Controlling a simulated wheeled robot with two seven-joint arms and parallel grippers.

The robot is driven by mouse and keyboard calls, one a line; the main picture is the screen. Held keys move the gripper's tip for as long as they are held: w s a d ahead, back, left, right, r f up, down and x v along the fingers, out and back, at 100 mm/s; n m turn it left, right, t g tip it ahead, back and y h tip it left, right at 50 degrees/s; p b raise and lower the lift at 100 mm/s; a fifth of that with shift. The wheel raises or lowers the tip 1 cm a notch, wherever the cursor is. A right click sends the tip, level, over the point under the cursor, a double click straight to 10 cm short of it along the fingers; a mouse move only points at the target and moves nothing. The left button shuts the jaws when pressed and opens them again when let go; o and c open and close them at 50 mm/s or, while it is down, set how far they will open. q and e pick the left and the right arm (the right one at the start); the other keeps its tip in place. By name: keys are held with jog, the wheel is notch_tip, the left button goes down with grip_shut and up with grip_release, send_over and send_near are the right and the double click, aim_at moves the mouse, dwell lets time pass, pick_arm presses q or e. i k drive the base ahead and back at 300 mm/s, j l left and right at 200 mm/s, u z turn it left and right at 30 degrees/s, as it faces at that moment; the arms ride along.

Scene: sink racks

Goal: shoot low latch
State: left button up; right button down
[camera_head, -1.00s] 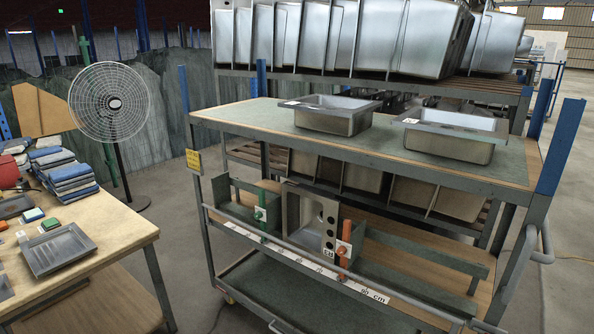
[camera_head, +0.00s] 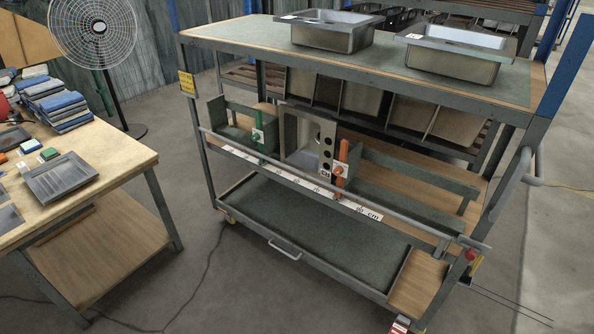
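A grey metal cart (camera_head: 205,140) fills the middle of the head view. On its middle level a steel sink (camera_head: 291,128) stands on its side between a green upright latch-like piece (camera_head: 258,140) at left and an orange one (camera_head: 343,153) at right. Each has a small white tag and a knob. I cannot tell from the picture which part is the low latch. A front rail with a white centimetre scale (camera_head: 296,181) runs below them. Neither of my grippers is in view.
Two steel sinks (camera_head: 333,37) (camera_head: 455,67) sit on the cart's top. The low tray (camera_head: 310,225) looks empty. A wooden table (camera_head: 120,160) with trays and folded cloths stands left, with a fan (camera_head: 92,28) behind. Bare floor (camera_head: 215,285) lies in front; a cable crosses it.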

aim_at(470, 255)
jog(key=z, duration=1.3)
